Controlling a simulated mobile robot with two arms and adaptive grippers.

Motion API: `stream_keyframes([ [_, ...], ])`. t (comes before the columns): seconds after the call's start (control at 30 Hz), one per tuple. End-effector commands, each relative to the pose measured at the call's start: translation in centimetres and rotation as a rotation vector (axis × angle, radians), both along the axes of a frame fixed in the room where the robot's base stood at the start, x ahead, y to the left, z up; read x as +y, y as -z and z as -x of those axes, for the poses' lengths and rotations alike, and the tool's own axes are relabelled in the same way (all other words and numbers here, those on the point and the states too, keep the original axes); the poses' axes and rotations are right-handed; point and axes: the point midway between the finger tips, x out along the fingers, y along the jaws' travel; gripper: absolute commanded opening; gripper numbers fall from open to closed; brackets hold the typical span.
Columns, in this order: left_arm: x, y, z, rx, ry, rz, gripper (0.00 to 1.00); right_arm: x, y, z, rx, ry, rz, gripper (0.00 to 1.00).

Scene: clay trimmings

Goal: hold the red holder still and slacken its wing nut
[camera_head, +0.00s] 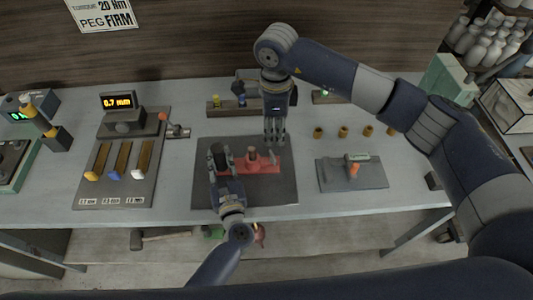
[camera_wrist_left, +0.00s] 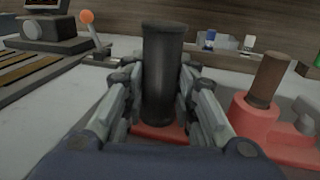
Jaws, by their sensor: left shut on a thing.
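The red holder (camera_head: 262,168) lies on a dark mat (camera_head: 285,190) in the middle of the bench. A black upright cylinder (camera_wrist_left: 162,75) stands at its left end, and a brown peg (camera_wrist_left: 268,80) stands in a red boss (camera_wrist_left: 258,122) to the right. My left gripper (camera_head: 220,162) is shut on the black cylinder, with a finger on each side in the left wrist view. My right gripper (camera_head: 275,138) points down over the holder's right part. Its fingers hide what is beneath, so I cannot make out the wing nut clearly or whether they touch it.
A board with yellow, blue and white-ended strips (camera_head: 122,165) and a small display (camera_head: 119,101) stand left. A grey plate with an orange-tipped tool (camera_head: 353,170) lies right. Several brass bushings (camera_head: 343,131) stand behind it. A rack (camera_head: 235,105) stands at the back. Bare bench lies between them.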

Motion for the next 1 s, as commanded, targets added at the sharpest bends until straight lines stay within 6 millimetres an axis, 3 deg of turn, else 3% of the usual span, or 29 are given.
stream_keyframes([
  [0.7,0.0,0.0,0.0,0.0,0.0,0.0,0.0,-0.2,-1.7,0.6,0.0,1.067,0.001,0.28],
  [1.0,0.0,0.0,0.0,0.0,0.0,0.0,0.0,-0.2,-1.8,0.8,0.001,1.271,0.002,0.28],
])
